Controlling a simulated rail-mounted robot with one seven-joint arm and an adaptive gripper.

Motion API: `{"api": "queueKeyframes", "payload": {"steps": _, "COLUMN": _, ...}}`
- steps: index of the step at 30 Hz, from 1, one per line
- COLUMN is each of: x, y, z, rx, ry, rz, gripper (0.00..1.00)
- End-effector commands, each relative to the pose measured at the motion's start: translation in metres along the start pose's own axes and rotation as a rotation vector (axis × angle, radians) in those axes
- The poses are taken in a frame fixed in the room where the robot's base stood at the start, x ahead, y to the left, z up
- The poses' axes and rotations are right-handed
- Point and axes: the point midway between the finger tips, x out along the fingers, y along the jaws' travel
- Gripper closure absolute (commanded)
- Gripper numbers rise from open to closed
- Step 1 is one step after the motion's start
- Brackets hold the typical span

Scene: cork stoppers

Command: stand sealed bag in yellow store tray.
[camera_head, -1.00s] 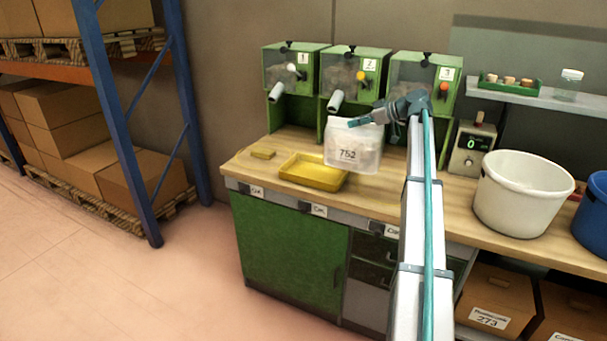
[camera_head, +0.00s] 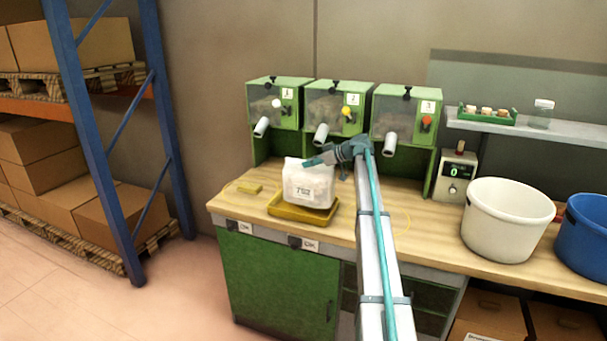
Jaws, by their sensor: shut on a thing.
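My gripper (camera_head: 313,161) is shut on the top of the bag, coming in from the right. The bag hides much of the tray's inside.
Three green dispensers (camera_head: 337,108) stand behind the tray. A scale (camera_head: 456,176), a white bucket (camera_head: 507,222) and a blue bucket (camera_head: 588,230) stand to the right. A shelf (camera_head: 560,127) holds stoppers and a jar.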

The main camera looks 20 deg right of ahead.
Motion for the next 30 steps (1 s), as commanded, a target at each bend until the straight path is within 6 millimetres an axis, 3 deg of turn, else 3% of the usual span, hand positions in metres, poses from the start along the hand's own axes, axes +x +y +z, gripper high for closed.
{"api": "queueKeyframes", "payload": {"steps": 4, "x": 0.021, "y": 0.007, "z": 0.007, "rx": 0.001, "ry": 0.002, "rz": -0.001, "gripper": 1.0}}
{"api": "queueKeyframes", "payload": {"steps": 15, "x": 0.043, "y": 0.014, "z": 0.021, "rx": 0.001, "ry": 0.002, "rz": 0.0, "gripper": 1.0}}
{"api": "queueKeyframes", "payload": {"steps": 22, "x": 0.053, "y": 0.013, "z": 0.045, "rx": 0.001, "ry": 0.003, "rz": 0.0, "gripper": 1.0}}
{"api": "queueKeyframes", "payload": {"steps": 30, "x": 0.055, "y": 0.013, "z": 0.048, "rx": -0.001, "ry": 0.003, "rz": 0.001, "gripper": 1.0}}
